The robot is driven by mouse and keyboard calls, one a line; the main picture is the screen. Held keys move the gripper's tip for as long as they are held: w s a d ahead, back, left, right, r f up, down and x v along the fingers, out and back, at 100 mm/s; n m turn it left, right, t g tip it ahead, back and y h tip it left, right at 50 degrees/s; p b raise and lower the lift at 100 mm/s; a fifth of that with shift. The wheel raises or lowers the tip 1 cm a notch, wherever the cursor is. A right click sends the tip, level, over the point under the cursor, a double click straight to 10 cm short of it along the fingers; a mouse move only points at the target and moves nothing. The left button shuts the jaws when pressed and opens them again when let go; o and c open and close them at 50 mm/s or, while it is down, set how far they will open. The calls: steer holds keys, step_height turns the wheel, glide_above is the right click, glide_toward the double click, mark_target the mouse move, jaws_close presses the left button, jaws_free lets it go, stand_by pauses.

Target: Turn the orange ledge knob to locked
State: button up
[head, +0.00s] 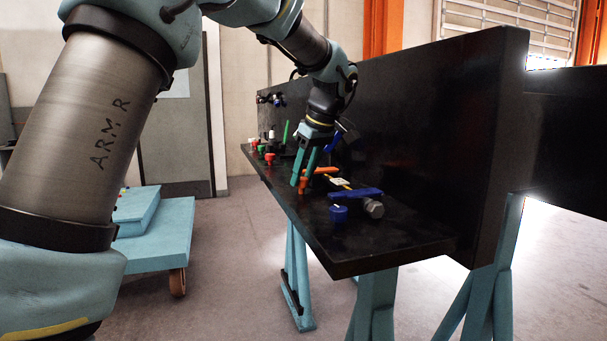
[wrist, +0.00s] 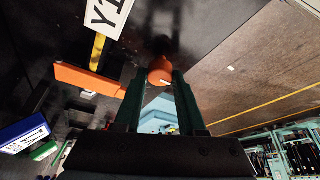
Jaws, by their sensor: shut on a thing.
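The orange ledge knob (head: 303,186) stands on the black ledge, between the fingertips of my gripper (head: 303,176). In the wrist view the round orange knob (wrist: 160,72) sits between the tips of my two green fingers (wrist: 158,85), with a short white mark on its top. My gripper reaches down from above and is shut on the knob. The fingers hide the knob's sides, and I cannot read any lock label beside it.
An orange lever handle (wrist: 90,80) and a yellow-stemmed tag (wrist: 105,15) lie close to the knob. A blue handle (head: 355,194) and blue knob (head: 338,213) are nearer on the ledge (head: 390,245). Red and green knobs (head: 262,150) stand farther along. A black upright panel (head: 430,130) backs the ledge.

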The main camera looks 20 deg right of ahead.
jaws_close()
steer(key=m, duration=0.2)
steer(key=m+h+b, duration=0.1)
steer(key=shift+a+m+h, duration=0.15)
steer(key=shift+m+h, duration=0.15)
steer(key=shift+m, duration=0.1)
steer(key=m+h, duration=0.1)
steer(key=m, duration=0.1)
steer(key=m+p, duration=0.1)
steer(key=m, duration=0.1)
steer(key=shift+w+a+r+m+h, duration=0.1)
steer(key=shift+a+r+m+h, duration=0.05)
steer(key=shift+m+h, duration=0.2)
steer(key=m+h+p, duration=0.1)
steer(key=m, duration=0.1)
steer(key=m+g+p, duration=0.1)
steer(key=m, duration=0.2)
steer(key=shift+w+a+h+p, duration=0.1)
steer(key=shift+h+p, duration=0.2)
steer(key=shift+h, duration=0.05)
steer(key=shift+m+g+h+p, duration=0.4)
steer(key=shift+m+g+p, duration=0.45)
steer(key=shift+m, duration=1.3)
